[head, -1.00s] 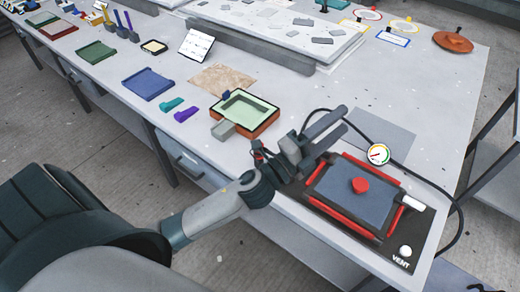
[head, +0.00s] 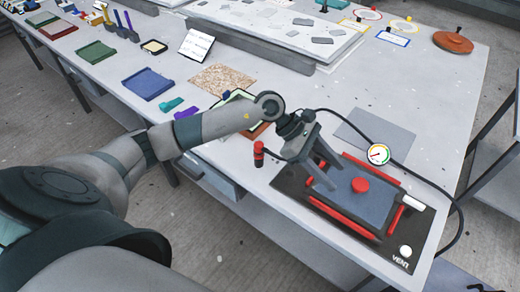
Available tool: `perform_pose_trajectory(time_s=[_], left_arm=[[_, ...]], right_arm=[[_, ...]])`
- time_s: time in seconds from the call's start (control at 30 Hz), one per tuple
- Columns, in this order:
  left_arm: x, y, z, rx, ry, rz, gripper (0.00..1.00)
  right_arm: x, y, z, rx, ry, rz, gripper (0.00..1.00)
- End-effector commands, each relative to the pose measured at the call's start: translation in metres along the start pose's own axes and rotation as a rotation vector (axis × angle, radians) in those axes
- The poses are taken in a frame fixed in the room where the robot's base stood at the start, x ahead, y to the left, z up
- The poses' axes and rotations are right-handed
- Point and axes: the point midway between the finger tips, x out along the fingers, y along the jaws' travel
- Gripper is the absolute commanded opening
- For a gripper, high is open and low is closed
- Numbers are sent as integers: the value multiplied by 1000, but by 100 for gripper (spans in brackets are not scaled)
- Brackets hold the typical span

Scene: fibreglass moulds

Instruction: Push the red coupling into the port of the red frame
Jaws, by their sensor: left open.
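The red frame (head: 342,219) lies on a black board at the table's front right corner, its red bars around a grey-blue panel. A round red piece (head: 360,186), which looks like the port, sits on the panel. A small red and black cylinder (head: 259,150), probably the red coupling, is upright near the table's front edge, left of the gripper. A black hose passes behind my wrist; its joint with the cylinder is hidden. My left gripper (head: 335,177) is open and empty, fingers pointing down over the frame's left part. My right gripper is not in view.
A round gauge (head: 378,154) stands behind the frame, with a black hose (head: 425,175) looping off to the right. A white knob (head: 405,251) marked VENT is at the board's corner. My left arm covers most of the green-lined tray (head: 233,97). A flat grey sheet (head: 372,128) lies behind.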

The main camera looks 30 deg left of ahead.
Motion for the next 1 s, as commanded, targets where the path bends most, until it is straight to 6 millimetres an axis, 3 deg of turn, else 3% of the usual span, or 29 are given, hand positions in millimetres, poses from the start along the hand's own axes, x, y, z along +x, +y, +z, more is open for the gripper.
perform_pose_trajectory(time_s=[0.2,0.5,0.7,1.0], left_arm=[[-48,26,-73,114,346,-23,48],[-134,51,-142,160,723,-65,48],[-171,57,-163,154,855,-85,48],[-182,58,-167,152,892,-92,48]], right_arm=[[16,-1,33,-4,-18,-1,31],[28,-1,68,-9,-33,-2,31],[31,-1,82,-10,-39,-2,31],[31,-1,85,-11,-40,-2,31]])
